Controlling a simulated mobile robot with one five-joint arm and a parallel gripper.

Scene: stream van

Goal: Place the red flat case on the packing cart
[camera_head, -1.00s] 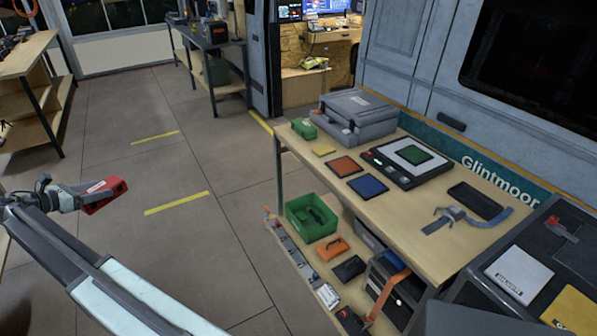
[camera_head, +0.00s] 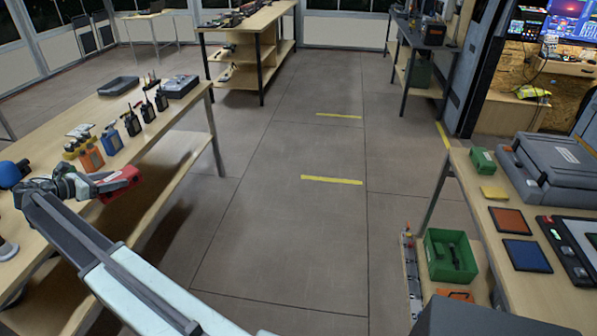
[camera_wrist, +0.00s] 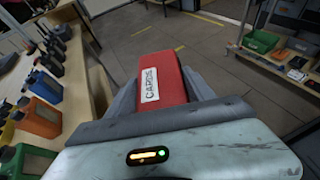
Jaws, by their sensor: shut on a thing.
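The red flat case (camera_head: 119,184) is held at the end of my arm at the left of the head view. In the wrist view the red case (camera_wrist: 163,78) shows a white label reading "CARDS". My gripper (camera_head: 100,184) is shut on it, with a grey finger along each side. In the head view the case is beside the left bench, above its near edge or just in front; I cannot tell which. I do not see a thing that I can clearly name as the packing cart.
The left wooden bench (camera_head: 175,110) bears several radios, coloured bottles and grey trays. The right table (camera_head: 480,215) bears a grey hard case (camera_head: 548,160) and coloured squares. A green bin (camera_head: 450,257) is on its lower shelf. The floor between is clear.

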